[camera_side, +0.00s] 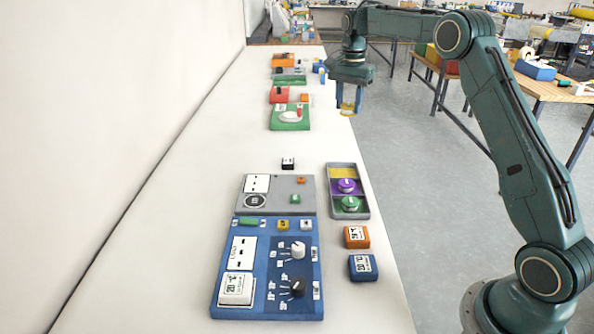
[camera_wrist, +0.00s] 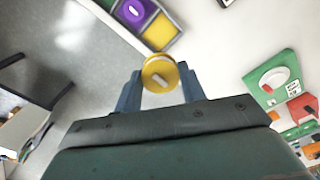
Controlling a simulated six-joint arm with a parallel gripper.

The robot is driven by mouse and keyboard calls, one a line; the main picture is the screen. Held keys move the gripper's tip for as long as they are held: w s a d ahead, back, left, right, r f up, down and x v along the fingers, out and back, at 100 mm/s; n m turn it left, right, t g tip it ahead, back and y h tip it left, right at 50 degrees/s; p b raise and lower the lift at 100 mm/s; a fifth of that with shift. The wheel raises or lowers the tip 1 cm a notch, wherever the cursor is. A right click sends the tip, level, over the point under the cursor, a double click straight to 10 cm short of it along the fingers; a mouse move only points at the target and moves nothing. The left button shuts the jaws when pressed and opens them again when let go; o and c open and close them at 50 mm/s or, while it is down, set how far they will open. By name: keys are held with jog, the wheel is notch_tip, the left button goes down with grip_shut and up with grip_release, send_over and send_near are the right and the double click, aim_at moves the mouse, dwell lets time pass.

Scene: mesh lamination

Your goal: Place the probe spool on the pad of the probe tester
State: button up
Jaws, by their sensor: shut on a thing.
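My gripper (camera_side: 348,104) is shut on a yellow spool (camera_wrist: 158,72), held in the air beyond the bench's right edge in the side view. In the wrist view the spool sits between my two blue fingers (camera_wrist: 161,84). The spool tray (camera_side: 332,215) holds a purple spool (camera_side: 346,186) and a green spool (camera_side: 350,204); its yellow compartment is empty. I cannot tell for certain that this panel is the probe tester.
A blue panel (camera_side: 268,310) with knobs stands in front of the grey one. An orange block (camera_side: 357,237) and a blue block (camera_side: 363,267) lie near the right edge. A green device (camera_side: 290,123) stands farther back. The bench's left side is clear.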

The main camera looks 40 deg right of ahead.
jog(key=w+a+r, duration=0.1)
jog(key=w+a, duration=0.4)
jog(key=a, duration=0.8)
jog(key=r, duration=0.2)
send_over(254, 201)
jog(key=shift+f, duration=0.2)
notch_tip(254, 201, down, 14)
jog(key=shift+f, duration=2.85)
jog(key=shift+f, duration=0.15)
